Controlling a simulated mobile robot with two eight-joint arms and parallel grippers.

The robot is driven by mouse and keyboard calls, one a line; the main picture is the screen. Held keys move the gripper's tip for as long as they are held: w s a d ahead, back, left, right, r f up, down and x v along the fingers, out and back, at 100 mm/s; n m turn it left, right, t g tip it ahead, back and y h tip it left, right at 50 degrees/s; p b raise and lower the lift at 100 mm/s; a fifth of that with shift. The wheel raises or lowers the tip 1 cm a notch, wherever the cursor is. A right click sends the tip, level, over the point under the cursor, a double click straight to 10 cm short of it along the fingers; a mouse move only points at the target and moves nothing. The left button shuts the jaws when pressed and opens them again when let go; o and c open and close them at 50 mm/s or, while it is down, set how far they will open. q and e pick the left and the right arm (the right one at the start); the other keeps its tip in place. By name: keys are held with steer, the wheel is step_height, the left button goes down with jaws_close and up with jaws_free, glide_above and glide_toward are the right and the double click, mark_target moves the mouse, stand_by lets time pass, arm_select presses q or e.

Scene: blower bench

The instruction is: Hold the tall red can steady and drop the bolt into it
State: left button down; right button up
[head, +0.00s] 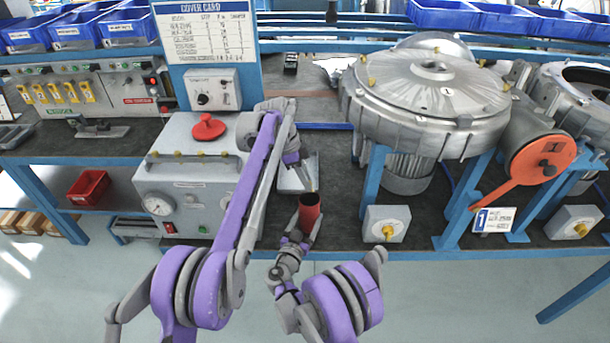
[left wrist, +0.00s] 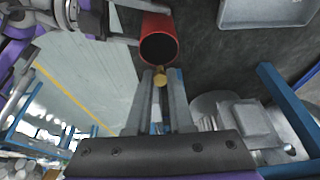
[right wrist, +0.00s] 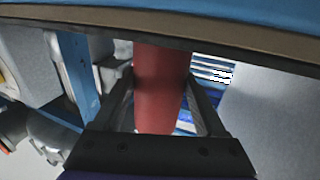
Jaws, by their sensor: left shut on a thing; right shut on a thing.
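The tall red can (head: 309,215) stands near the front edge of the bench, its dark open mouth facing up. My right gripper (head: 300,240) is shut on the can's side; the right wrist view shows the red can (right wrist: 159,95) between its two fingers. My left gripper (head: 302,176) is above and just behind the can. In the left wrist view the left fingers (left wrist: 160,88) are shut on the brass-coloured bolt (left wrist: 160,76), which appears right beside the can's rim (left wrist: 158,46). I cannot tell whether the bolt is over the opening. The bolt is hidden in the head view.
A light grey tray (head: 312,170) lies on the bench behind the can. A grey box with a gauge (head: 157,204) stands to the left. A large blower (head: 430,90) on blue legs and a small box with a yellow knob (head: 387,224) stand to the right.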

arm_select(q)
steer(key=shift+f, duration=0.1)
steer(key=c, duration=0.7)
jaws_free()
steer(key=shift+v, duration=3.75)
arm_select(e)
steer(key=o, duration=1.3)
